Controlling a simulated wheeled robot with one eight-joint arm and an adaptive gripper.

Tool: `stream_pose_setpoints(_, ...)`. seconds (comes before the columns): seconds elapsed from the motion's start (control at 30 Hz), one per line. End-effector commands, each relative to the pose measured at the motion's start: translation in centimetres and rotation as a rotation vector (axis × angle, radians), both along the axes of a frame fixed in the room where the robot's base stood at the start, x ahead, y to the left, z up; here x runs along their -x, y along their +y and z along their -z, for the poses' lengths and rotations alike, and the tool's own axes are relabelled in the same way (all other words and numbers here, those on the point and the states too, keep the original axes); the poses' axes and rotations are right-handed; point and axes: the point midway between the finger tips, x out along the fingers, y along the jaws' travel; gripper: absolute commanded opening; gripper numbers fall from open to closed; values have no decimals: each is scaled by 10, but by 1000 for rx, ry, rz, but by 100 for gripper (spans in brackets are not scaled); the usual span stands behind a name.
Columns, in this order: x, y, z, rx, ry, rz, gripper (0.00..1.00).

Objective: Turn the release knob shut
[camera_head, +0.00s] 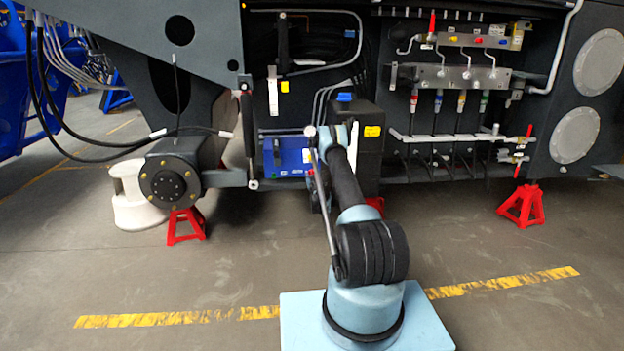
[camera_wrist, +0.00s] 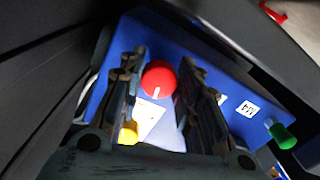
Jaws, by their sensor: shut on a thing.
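The release knob is a round red knob (camera_wrist: 158,76) with a white pointer line, on a blue panel (camera_wrist: 225,75). In the wrist view the line points down the picture. My gripper (camera_wrist: 162,68) has one finger on each side of the knob and is shut on it. The fingers hide parts of the panel beside the knob. In the head view the blue box (camera_head: 292,158) stands low in the chassis, partly behind my arm. The knob and fingertips cannot be made out there.
On the panel are a yellow knob (camera_wrist: 128,133), a green knob (camera_wrist: 282,135) and a white label (camera_wrist: 248,108). A black case (camera_head: 368,150) stands right of the blue box. A hose manifold (camera_head: 450,75) is farther right. Red stands (camera_head: 522,204) are on the floor.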

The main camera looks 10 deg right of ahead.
Motion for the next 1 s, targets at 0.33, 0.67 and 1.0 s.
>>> stream_pose_setpoints(0.33, 0, 9, 0, -279, 3, -14, 7)
stream_pose_setpoints(0.67, 0, 7, 1, -423, 2, -13, 7)
stream_pose_setpoints(1.0, 1, 6, 2, -457, 3, -11, 7)
